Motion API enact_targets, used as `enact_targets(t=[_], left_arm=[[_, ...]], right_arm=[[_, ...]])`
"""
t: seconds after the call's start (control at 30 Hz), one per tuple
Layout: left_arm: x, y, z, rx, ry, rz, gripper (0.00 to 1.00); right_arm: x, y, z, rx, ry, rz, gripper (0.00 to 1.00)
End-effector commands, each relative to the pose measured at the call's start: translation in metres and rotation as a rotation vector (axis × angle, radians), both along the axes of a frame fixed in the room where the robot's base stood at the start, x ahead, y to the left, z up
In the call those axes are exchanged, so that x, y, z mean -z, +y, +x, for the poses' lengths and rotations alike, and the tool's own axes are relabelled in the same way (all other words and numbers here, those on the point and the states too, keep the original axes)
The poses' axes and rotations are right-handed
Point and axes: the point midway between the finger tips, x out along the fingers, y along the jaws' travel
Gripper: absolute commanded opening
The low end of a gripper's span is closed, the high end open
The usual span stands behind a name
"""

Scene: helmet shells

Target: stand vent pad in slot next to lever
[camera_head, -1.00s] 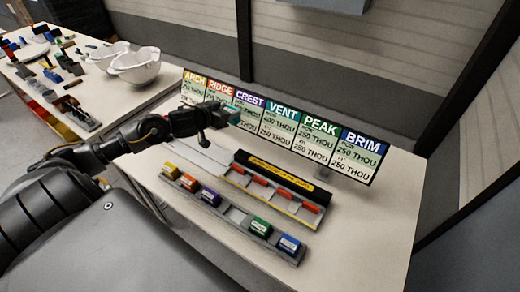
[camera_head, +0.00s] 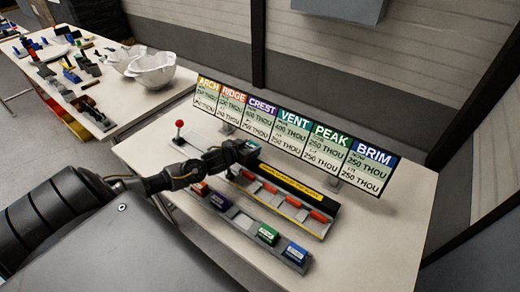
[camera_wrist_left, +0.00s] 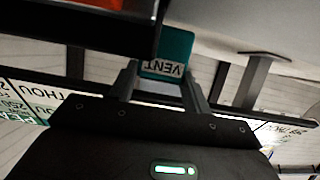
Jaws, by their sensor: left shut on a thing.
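My left gripper (camera_head: 244,151) is shut on the teal vent pad (camera_wrist_left: 172,50), whose "VENT" label reads upside down in the left wrist view between the two fingers. In the head view only a small teal bit of the pad shows at the gripper's tip. The gripper hangs over the left end of the black-and-yellow rack (camera_head: 318,232), which holds several orange-red pieces. The lever (camera_head: 179,125), a stick with a red ball, stands left of the gripper at the back of the table. My arm and gripper hide the rack's left end, so I cannot see the slot there.
A grey tray (camera_head: 243,222) in front holds orange, purple, green (camera_head: 267,235) and blue (camera_head: 295,254) pads, with an empty gap in its middle. A row of signs (camera_head: 294,125) stands behind the rack. Another table with white shells (camera_head: 153,70) is at the upper left.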

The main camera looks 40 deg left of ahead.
Motion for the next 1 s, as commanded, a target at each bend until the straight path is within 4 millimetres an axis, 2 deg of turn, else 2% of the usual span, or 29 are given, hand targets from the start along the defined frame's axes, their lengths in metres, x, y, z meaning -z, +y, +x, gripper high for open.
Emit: enact_targets(t=[0.3, 0.43, 0.8, 0.83, 1.0], left_arm=[[-0.001, -0.037, 0.022, 0.001, 0.001, -0.001, 0.18], [0.011, -0.034, 0.02, 0.0, 0.002, 0.0, 0.18], [0.016, -0.035, 0.02, 0.001, 0.0, -0.001, 0.18], [0.016, -0.035, 0.02, 0.001, 0.001, 0.0, 0.5], [0.015, -0.034, 0.02, 0.001, 0.001, 0.0, 0.7]], right_arm=[[-0.014, -0.002, -0.001, -0.001, 0.002, -0.002, 0.36], [-0.017, -0.003, -0.001, -0.001, 0.001, -0.003, 0.36], [-0.014, -0.005, -0.001, -0.001, 0.002, -0.006, 0.36], [-0.014, -0.005, 0.0, -0.001, 0.002, -0.006, 0.36], [-0.015, -0.004, 0.0, -0.001, 0.001, -0.004, 0.36]])
